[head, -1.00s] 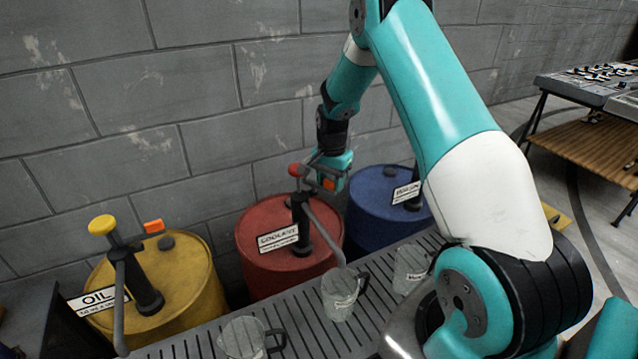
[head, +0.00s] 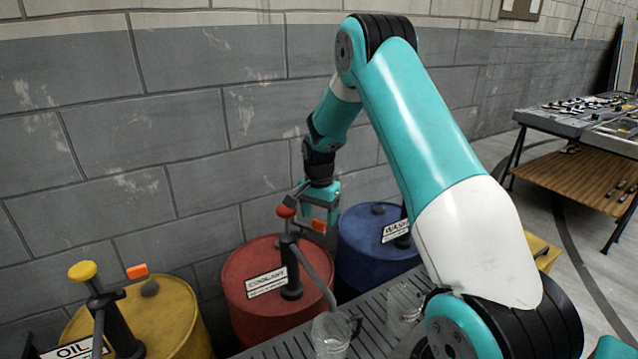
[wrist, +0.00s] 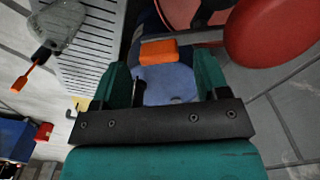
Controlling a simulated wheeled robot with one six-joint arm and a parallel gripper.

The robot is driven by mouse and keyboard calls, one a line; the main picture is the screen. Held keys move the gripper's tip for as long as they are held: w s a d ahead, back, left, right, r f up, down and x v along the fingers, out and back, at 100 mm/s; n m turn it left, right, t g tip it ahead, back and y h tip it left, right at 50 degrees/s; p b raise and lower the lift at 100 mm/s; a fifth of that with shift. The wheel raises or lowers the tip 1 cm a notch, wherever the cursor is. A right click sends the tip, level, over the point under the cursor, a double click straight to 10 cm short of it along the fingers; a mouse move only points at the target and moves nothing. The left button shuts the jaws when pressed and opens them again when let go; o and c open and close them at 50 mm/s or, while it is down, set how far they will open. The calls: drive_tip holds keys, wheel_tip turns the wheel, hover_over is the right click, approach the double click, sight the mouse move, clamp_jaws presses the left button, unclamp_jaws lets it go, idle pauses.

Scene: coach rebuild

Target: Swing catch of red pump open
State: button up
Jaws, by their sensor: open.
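The red pump stands on the red coolant drum (head: 250,312), with a red knob (head: 286,211) on top and a dark post (head: 291,270). Its orange catch (head: 319,225) shows right of the knob, below my gripper (head: 315,212). In the wrist view my gripper (wrist: 160,66) is open, with a teal finger on each side. The orange catch (wrist: 158,50) shows between the fingertips, with a gap on either side. I cannot tell whether it is at fingertip depth. The red knob (wrist: 270,30) is large and close at right in that view.
A yellow oil drum (head: 178,315) with its own pump stands at left, a blue drum (head: 365,255) at right. Clear jugs (head: 331,335) stand on the slatted grate (head: 375,318) in front. A grey wall is behind the drums. A table stands far right.

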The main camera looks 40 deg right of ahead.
wheel_tip(320, 180, up, 15)
drive_tip(key=b, duration=0.2)
drive_tip(key=shift+w+d+f, duration=0.1)
drive_tip(key=shift+d, duration=0.05)
drive_tip(key=c, duration=0.5)
drive_tip(key=w+d+f+n, duration=0.1)
drive_tip(key=w+d+f+n+y, duration=0.1)
drive_tip(key=n, duration=0.1)
drive_tip(key=shift+w+d+n+t, duration=0.15)
drive_tip(key=shift+n+t, duration=0.15)
drive_tip(key=c, duration=0.8)
drive_tip(key=d+f+n, duration=0.1)
drive_tip(key=n, duration=0.1)
drive_tip(key=w+d+f+n+y, duration=0.1)
drive_tip(key=d+n, duration=0.1)
drive_tip(key=d+n+y+p, duration=0.1)
drive_tip(key=shift+w+d+f+n+t, duration=0.15)
drive_tip(key=shift+w+f+n+t, duration=0.1)
drive_tip(key=shift+f+n+t, duration=0.15)
clamp_jaws()
drive_tip(key=s+d+f+n+t+y, duration=0.1)
drive_tip(key=s+d+f+n+y, duration=0.35)
drive_tip(key=n, duration=0.55)
drive_tip(key=a+f, duration=0.7)
drive_tip(key=a, duration=0.1)
drive_tip(key=shift+a, duration=0.3)
